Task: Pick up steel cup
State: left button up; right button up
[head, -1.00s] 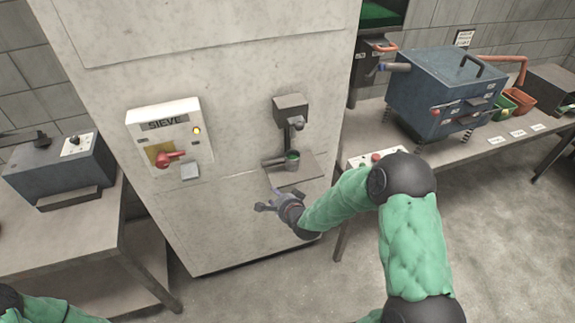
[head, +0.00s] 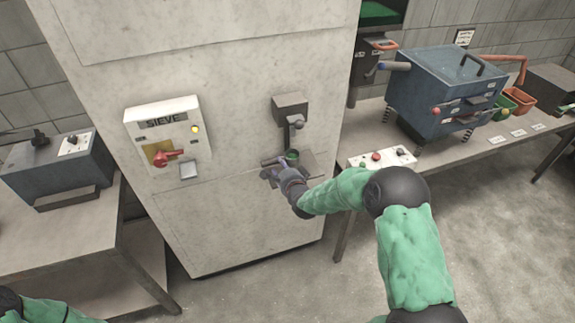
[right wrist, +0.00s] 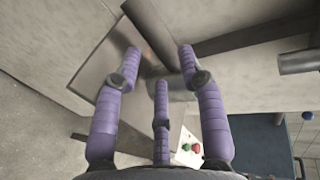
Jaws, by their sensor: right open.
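The steel cup (head: 292,155) is small, with green showing in its open top. It sits on the small shelf below the spout on the tall grey cabinet. My right gripper (head: 275,170) is at the near left side of the cup and partly covers it and the shelf. In the right wrist view the purple fingers of my right gripper (right wrist: 159,62) are spread apart, open, over the metal shelf (right wrist: 98,58). A dark metal shape shows beyond the fingertips; I cannot tell whether it is the cup.
The spout (head: 292,122) hangs close above the cup. A SIEVE panel (head: 167,140) with a red handle is to the left on the cabinet. A bench (head: 470,160) at right carries a blue machine (head: 445,90) and a button box (head: 380,158). A left table (head: 60,228) holds a grey box.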

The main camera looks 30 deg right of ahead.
aim_at(277, 163)
jog(key=x, duration=0.2)
jog(key=b+x, duration=0.1)
jog(key=shift+w+a+f, duration=0.15)
jog(key=shift+w+a, duration=0.1)
jog(key=shift+w, duration=0.15)
jog(key=shift+w+d+f, duration=0.1)
jog(key=shift+w+d, duration=0.1)
jog(key=shift+w, duration=0.35)
grip_shut()
jog(key=shift+r, duration=0.2)
